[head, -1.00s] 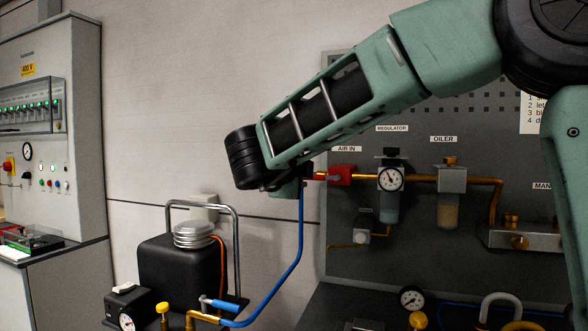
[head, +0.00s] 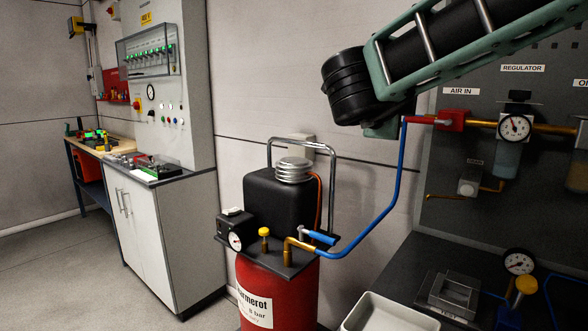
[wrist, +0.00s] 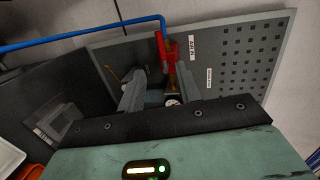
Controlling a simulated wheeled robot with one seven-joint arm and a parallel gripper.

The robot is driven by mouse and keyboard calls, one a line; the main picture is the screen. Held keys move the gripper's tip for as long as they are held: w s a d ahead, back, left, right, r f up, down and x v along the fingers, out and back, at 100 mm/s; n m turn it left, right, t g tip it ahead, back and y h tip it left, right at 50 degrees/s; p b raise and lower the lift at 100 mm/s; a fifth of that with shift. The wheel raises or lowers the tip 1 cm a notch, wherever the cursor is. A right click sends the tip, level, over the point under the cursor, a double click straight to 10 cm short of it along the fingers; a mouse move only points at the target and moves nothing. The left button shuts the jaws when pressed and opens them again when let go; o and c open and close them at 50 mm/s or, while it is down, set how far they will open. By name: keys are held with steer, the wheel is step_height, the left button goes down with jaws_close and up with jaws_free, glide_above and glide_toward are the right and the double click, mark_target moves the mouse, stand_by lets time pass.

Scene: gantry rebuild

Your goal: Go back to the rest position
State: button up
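My arm reaches across the upper right of the head view, its dark wrist end in front of the wall, left of the AIR IN label. My gripper's fingers are not clear there. In the wrist view my gripper (wrist: 158,92) has its two grey fingers apart, with nothing seen held between them. The red AIR IN block (head: 453,120) lies beyond the fingers and also shows in the wrist view (wrist: 170,52). A blue hose (head: 392,195) runs from the compressor's brass elbow up to this block; it crosses the top left of the wrist view (wrist: 90,34).
A red compressor tank (head: 285,290) with a black motor (head: 275,205) stands below my arm. A white tray (head: 390,318) is at the bottom. The grey panel (head: 445,165) and its gauges are on the right. A white cabinet (head: 140,230) stands left; floor beyond it is clear.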

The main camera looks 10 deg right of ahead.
steer(key=a+f+n+t+y, duration=0.3)
steer(key=a+f+n+y, duration=0.1)
steer(key=a+n+y, duration=0.65)
steer(key=s+a+f+n+g+y, duration=0.6)
steer(key=s+a+f+n, duration=0.4)
steer(key=a+n, duration=0.15)
steer(key=s+d+f+n+g+h, duration=0.2)
steer(key=s+d+f+n+g, duration=0.2)
steer(key=s+f, duration=0.3)
steer(key=s+d+f+n+g+h, duration=0.3)
steer(key=s+d+f+n+g, duration=0.2)
steer(key=s, duration=0.9)
step_height(320, 180, down, 2)
steer(key=d+n, duration=0.2)
steer(key=shift+s+n+h+p, duration=0.2)
steer(key=shift+n+h+p, duration=0.1)
steer(key=shift+h+p, duration=0.05)
steer(key=shift+f, duration=0.1)
